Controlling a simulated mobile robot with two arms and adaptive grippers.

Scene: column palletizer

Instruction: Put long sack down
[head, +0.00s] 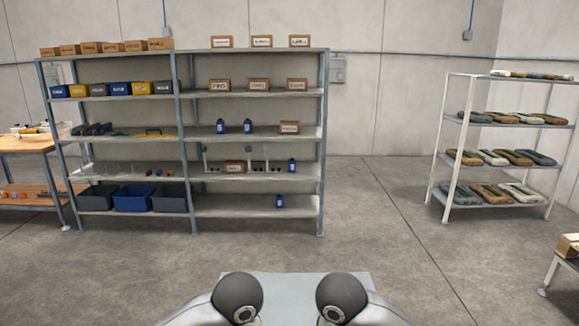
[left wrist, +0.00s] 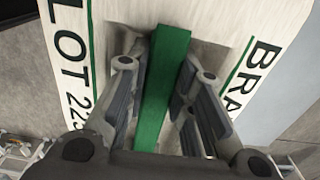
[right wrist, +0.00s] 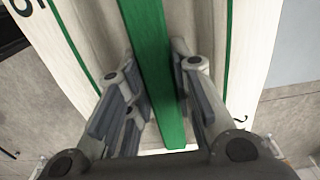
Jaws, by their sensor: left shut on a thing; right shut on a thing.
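The long sack (left wrist: 105,22) is off-white with green stripes and dark printed letters, and fills much of the left wrist view. It also shows in the right wrist view (right wrist: 85,25). A green strip (left wrist: 165,85) stands out along its middle. My left gripper (left wrist: 165,70) is shut on the sack at this green strip, one finger on each side. My right gripper (right wrist: 153,65) is shut on the sack at the green strip (right wrist: 150,40) in the right wrist view. In the head view the sack and both grippers are hidden; only my arms show at the bottom.
A large shelf (head: 255,130) with boxes and bins stands back left. A white rack (head: 447,140) with several stacked sacks stands back right. A wooden workbench (head: 25,143) is far left. A pale grey flat surface (head: 300,285) shows between my arms. The middle floor (head: 375,225) is clear.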

